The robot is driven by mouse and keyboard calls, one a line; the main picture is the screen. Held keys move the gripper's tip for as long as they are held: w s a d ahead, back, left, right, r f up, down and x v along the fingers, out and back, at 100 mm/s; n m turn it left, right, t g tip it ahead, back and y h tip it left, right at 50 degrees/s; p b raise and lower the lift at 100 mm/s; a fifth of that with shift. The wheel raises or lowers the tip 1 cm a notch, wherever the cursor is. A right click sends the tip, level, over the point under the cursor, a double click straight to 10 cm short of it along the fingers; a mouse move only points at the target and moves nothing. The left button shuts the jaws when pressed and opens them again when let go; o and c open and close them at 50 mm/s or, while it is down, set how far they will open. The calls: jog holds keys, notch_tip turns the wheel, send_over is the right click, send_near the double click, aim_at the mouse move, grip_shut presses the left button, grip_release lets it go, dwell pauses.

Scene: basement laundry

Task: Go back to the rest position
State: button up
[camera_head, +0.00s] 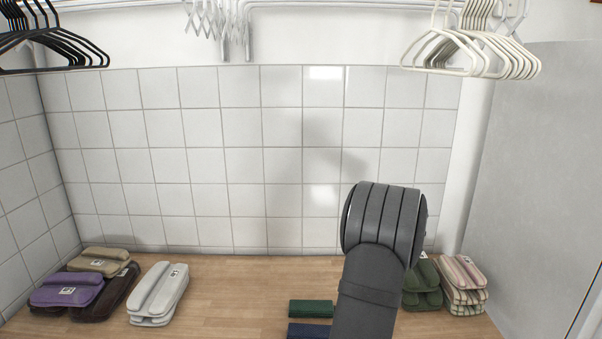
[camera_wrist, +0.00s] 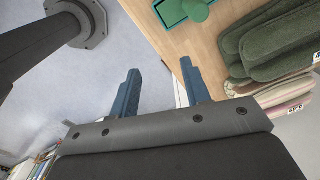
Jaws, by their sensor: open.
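My gripper (camera_wrist: 160,67) shows in the wrist view with its two blue fingers apart and nothing between them. The tips hang beside the edge of the wooden counter (camera_wrist: 214,20), over the pale floor at left and the counter at right. In the head view my dark grey arm rises from the bottom right of centre in front of the counter (camera_head: 235,280); the gripper itself is hidden there.
A green flat item (camera_head: 312,308) and navy item (camera_head: 309,331) lie near my arm. A white stack (camera_head: 158,293) and purple stack (camera_head: 67,290) stand left. White hangers (camera_head: 470,53) hang above right.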

jog(key=w+a+f, duration=0.1)
jog(key=a, duration=1)
jog(key=a+f, duration=0.1)
jog(key=a, duration=1)
jog(key=shift+w+a+f, duration=0.35)
jog(key=shift+a, duration=0.05)
